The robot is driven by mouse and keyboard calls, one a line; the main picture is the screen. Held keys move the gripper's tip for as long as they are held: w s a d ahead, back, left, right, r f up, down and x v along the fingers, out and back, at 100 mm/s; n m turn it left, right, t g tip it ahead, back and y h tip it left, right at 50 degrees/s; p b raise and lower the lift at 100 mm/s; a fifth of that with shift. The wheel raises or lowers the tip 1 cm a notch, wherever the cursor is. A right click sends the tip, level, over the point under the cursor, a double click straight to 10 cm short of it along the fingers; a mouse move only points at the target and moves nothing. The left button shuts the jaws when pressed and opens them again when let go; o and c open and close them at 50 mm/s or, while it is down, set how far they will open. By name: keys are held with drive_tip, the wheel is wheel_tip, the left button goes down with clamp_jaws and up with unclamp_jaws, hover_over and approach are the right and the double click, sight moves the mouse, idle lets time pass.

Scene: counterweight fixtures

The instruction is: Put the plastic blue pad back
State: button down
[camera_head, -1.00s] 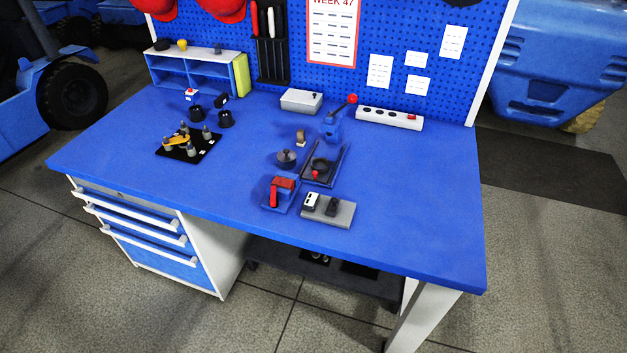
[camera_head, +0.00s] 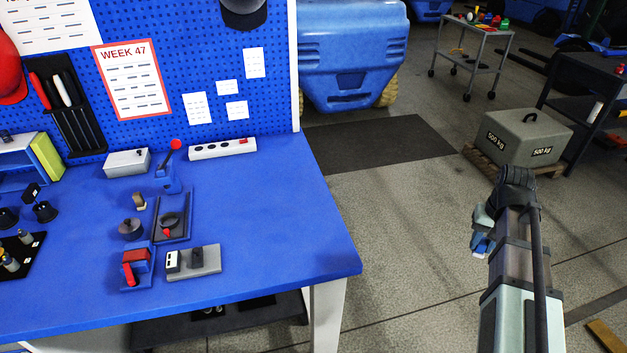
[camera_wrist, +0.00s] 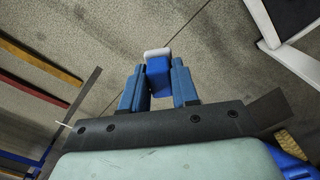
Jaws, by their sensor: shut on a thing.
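My gripper (camera_wrist: 158,68) is shut on a small blue block with a white end, which I take to be the blue pad (camera_wrist: 158,74). In the wrist view the pad sits between the two blue fingers, its white end pointing away from the wrist. In the head view my gripper (camera_head: 482,228) hangs over the open floor, right of the blue workbench (camera_head: 260,225) and well apart from it. The pad (camera_head: 481,246) shows there only as a small blue patch, partly hidden by the fingers.
On the bench stand a red-and-blue fixture (camera_head: 135,270), a grey block (camera_head: 205,262), a black tray (camera_head: 184,230), a dark round weight (camera_head: 130,229) and a red-knobbed lever press (camera_head: 170,172). The bench's right part is clear. A 500 kg weight (camera_head: 520,138) stands on the floor behind my arm.

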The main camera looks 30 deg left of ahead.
drive_tip(key=s+a+r+n, duration=0.25)
drive_tip(key=s+a, duration=0.25)
drive_tip(key=a, duration=1.9)
drive_tip(key=s+a+r+n, duration=0.1)
drive_tip(key=s+a+n, duration=0.4)
drive_tip(key=a, duration=1.8)
drive_tip(key=s+a+r+n, duration=0.1)
drive_tip(key=s+a+n, duration=0.35)
drive_tip(key=a, duration=1.95)
drive_tip(key=w+a+r+m, duration=0.1)
drive_tip(key=w+a+m, duration=0.3)
drive_tip(key=a, duration=0.5)
drive_tip(key=shift+m, duration=0.3)
drive_tip(key=shift+s+d+f, duration=0.1)
drive_tip(key=shift+s+f, duration=0.05)
drive_tip(key=shift+f, duration=1.45)
drive_tip(key=shift+s+d+f, duration=0.1)
drive_tip(key=shift+s+f, duration=0.1)
drive_tip(key=shift+f, duration=1.35)
drive_tip(key=shift+s+f, duration=0.15)
drive_tip(key=shift+f, duration=1.45)
drive_tip(key=shift+f, duration=0.15)
drive_tip(key=c, duration=0.8)
unclamp_jaws()
drive_tip(key=shift+c, duration=0.2)
